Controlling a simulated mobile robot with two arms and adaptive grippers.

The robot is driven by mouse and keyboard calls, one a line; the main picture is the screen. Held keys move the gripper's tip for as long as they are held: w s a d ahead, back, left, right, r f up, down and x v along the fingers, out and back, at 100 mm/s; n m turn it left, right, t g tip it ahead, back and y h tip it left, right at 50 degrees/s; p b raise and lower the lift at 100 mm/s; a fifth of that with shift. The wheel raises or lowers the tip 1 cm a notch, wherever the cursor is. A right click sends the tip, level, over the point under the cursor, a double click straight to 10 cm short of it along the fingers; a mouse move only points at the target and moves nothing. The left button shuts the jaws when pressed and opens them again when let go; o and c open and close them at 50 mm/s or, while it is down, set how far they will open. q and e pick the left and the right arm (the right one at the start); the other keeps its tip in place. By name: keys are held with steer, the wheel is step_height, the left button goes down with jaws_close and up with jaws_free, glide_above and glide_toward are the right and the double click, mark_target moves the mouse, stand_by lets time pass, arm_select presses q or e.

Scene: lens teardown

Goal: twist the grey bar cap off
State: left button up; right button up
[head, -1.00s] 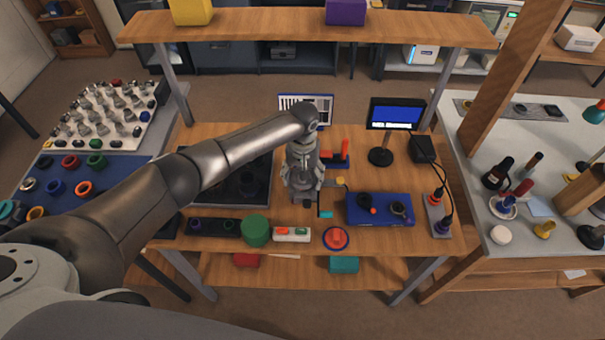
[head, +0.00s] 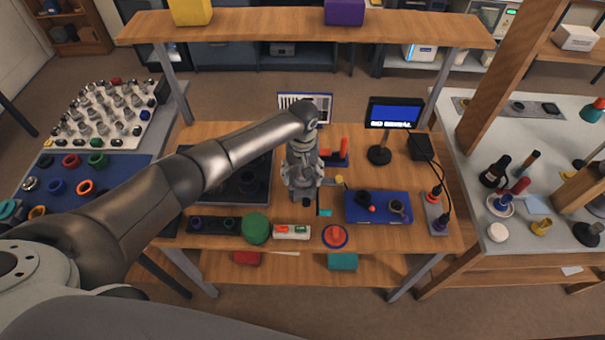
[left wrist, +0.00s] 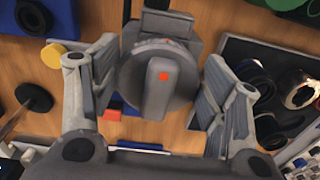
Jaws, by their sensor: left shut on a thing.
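The grey bar cap (left wrist: 158,80) is a round grey disc with a raised bar across it and orange marks on the bar. It fills the middle of the left wrist view, with a grey block-like part behind it. My left gripper (left wrist: 155,90) has one finger on each side of the cap and is shut on its rim. In the head view my left gripper (head: 303,190) points down over the middle of the wooden bench and hides the cap. My right gripper is not in view.
A blue tray (head: 365,219) with dark parts lies to the right of the gripper. A green cylinder (head: 256,228), a red-topped button (head: 335,236) and a white switch box (head: 291,232) stand along the front. A small screen (head: 394,112) stands behind.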

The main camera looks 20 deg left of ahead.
arm_select(q)
steer(key=shift+r+p, duration=0.35)
steer(key=shift+r, duration=0.45)
steer(key=shift+r, duration=2.45)
steer(key=shift+s+f, duration=0.1)
